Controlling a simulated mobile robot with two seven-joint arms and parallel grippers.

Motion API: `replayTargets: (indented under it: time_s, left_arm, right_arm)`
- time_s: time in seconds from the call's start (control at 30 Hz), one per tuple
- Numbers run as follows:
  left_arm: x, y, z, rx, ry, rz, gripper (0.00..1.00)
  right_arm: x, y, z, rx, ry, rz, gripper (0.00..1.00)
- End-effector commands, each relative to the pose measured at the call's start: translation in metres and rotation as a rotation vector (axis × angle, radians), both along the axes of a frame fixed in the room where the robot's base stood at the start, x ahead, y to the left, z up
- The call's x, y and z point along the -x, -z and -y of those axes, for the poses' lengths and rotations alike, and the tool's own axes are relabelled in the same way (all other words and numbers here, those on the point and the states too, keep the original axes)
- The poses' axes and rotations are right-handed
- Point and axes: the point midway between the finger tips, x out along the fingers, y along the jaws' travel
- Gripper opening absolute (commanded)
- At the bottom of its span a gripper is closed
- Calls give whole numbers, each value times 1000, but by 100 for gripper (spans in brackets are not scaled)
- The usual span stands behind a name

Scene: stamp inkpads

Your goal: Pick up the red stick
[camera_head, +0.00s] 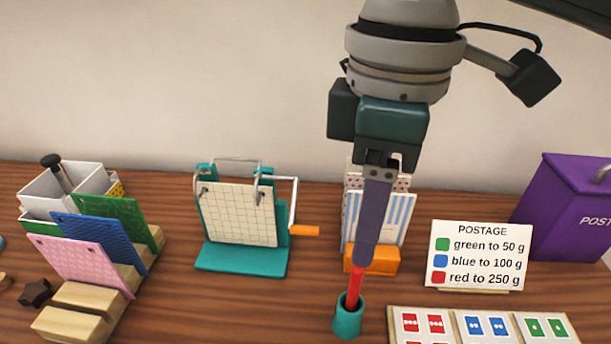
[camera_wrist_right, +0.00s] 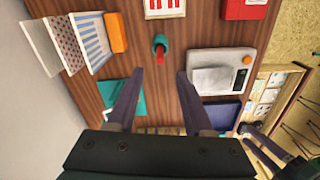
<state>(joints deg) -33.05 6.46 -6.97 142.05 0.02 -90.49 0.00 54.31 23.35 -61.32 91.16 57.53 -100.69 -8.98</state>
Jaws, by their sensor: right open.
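The red stick (camera_head: 354,288) stands, slightly tilted, in a small teal cup (camera_head: 347,320) on the wooden table. The stick (camera_wrist_right: 160,54) and the cup (camera_wrist_right: 160,40) also show in the right wrist view, just beyond the fingertips and between their lines. My right gripper (camera_head: 362,268) points down at the stick's top in the head view; its fingers overlap there. In the right wrist view, its two purple fingers (camera_wrist_right: 160,73) are wide apart with nothing between them. A dark gripper-like part, likely my left gripper (camera_wrist_right: 250,133), shows at the lower right there; its jaws are unclear.
An orange-based card holder (camera_head: 372,261) stands close behind the cup. A postage sign (camera_head: 480,254) and a stamp tray (camera_head: 392,325) are to the right, with a purple box (camera_head: 555,210) beyond. A teal stand (camera_head: 240,258) with an orange handle is to the left.

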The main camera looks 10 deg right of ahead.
Motion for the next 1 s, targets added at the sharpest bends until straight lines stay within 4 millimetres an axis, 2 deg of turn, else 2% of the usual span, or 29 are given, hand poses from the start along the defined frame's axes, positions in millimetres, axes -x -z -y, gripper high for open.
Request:
replayTargets:
  time_s: [0.07, 0.3, 0.47, 0.73, 1.0]
  left_arm:
    - [0, 2, -1, -3, 1, -1, 50]
    - [1, 10, -3, -10, 4, -2, 50]
    - [2, 13, -4, -13, 6, -4, 50]
    - [1, 22, -4, -13, 5, -4, 50]
    - [1, 22, -3, -9, 2, -4, 50]
  right_arm:
    - [-3, 2, 5, 15, 2, -4, 52]
    - [-3, 36, 5, 16, 3, -6, 52]
    - [-2, 50, 4, 16, 1, -4, 52]
    - [1, 90, 2, 16, 1, -4, 52]
    - [0, 96, 2, 15, 1, -1, 52]
